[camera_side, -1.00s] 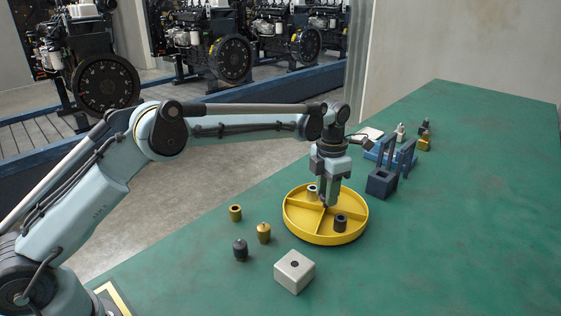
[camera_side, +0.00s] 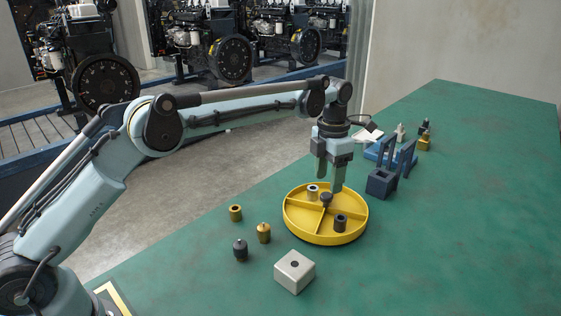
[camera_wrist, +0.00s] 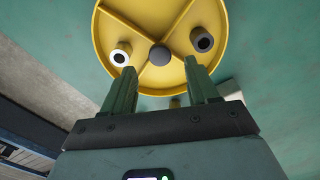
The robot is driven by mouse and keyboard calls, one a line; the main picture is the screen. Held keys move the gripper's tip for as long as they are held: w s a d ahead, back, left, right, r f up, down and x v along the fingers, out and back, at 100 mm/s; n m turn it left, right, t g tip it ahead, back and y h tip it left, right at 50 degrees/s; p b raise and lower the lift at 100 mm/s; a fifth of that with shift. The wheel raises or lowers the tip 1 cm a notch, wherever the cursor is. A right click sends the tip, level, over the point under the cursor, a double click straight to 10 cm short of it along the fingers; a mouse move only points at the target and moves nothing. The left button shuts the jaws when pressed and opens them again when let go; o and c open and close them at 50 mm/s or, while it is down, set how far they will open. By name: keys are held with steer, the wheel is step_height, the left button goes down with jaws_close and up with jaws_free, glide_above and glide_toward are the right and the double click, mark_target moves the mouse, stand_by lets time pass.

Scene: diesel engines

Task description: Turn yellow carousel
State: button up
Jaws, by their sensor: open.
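The yellow carousel (camera_side: 295,226) is a round, shallow tray with dividers and a dark centre knob (camera_side: 326,199). It stands on the green table. A light-rimmed bushing (camera_side: 312,192) and a dark bushing (camera_side: 340,223) stand in separate compartments. My gripper (camera_side: 329,185) is open above the knob, with its fingers pointing down and apart. In the wrist view the carousel (camera_wrist: 101,38) fills the top, and the knob (camera_wrist: 159,55) shows beyond and between the open fingertips (camera_wrist: 160,75). Nothing is held.
A brass bushing (camera_side: 235,212), a brass part (camera_side: 264,233) and a dark part (camera_side: 240,249) stand left of the carousel. A pale block with a hole (camera_side: 295,271) is in front. A blue fixture (camera_side: 382,183) stands behind right. The table's right side is clear.

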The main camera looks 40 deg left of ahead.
mark_target(327, 194)
step_height(327, 194, up, 8)
steer(key=shift+f, duration=0.2)
stand_by(0.4)
